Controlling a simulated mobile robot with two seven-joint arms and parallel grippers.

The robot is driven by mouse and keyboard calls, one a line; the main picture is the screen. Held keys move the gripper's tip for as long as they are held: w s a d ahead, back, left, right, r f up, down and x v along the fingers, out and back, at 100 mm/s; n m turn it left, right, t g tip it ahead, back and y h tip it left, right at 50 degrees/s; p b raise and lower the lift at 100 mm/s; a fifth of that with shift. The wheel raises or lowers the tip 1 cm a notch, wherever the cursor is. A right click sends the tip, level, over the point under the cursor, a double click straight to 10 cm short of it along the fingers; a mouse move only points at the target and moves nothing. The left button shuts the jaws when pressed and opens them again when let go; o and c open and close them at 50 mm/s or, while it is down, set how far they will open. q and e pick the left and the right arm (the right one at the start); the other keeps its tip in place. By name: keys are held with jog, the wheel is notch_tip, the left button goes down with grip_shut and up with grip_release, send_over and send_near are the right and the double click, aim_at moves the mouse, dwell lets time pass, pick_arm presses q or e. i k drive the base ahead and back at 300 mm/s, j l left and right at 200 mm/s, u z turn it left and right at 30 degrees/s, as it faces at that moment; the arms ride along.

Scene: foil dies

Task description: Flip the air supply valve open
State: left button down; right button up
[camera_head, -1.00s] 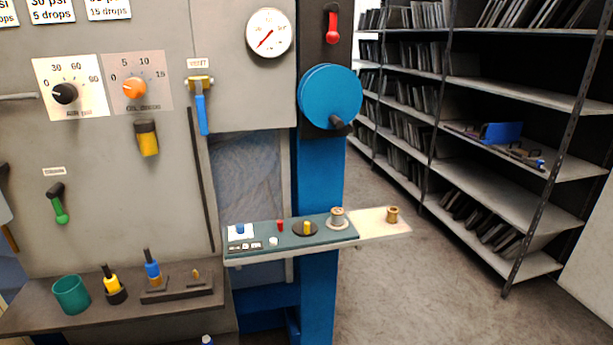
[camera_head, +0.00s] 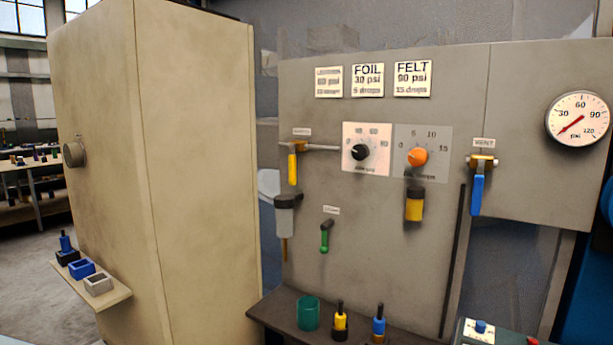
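A valve with a yellow lever (camera_head: 293,168) sits on the grey panel, left of the black-knob dial, on a horizontal pipe (camera_head: 322,147). Its lever hangs straight down, across the pipe. The small label (camera_head: 302,132) above it is too blurred to read; it looks like the air supply valve. A second valve with a blue lever (camera_head: 477,194), labelled VENT, is at the right, its lever also hanging down. The gauge (camera_head: 578,118) has a red needle pointing to the lower left. Neither of my grippers is in view.
Black (camera_head: 360,152) and orange (camera_head: 417,156) knobs and a green-handled lever (camera_head: 325,236) are on the panel. A dark shelf (camera_head: 280,314) below holds a teal cup (camera_head: 308,313) and small tools. A tall beige cabinet (camera_head: 150,170) with a small ledge (camera_head: 108,297) stands left.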

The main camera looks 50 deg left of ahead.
aim_at(292, 158)
jog(key=u, duration=1.6)
jog(key=i+j, duration=0.25)
jog(key=j, duration=0.15)
jog(key=i+j, duration=0.25)
jog(key=j, duration=0.15)
jog(key=i+j+z, duration=0.1)
jog(key=i+j, duration=0.15)
jog(key=j, duration=0.15)
jog(key=i+j, duration=0.25)
jog(key=j, duration=0.15)
jog(key=i+j, duration=0.25)
jog(key=j, duration=0.15)
jog(key=i+j, duration=0.2)
jog(key=j, duration=0.2)
jog(key=i+j+z, duration=0.1)
jog(key=i+j, duration=0.15)
jog(key=j, duration=0.2)
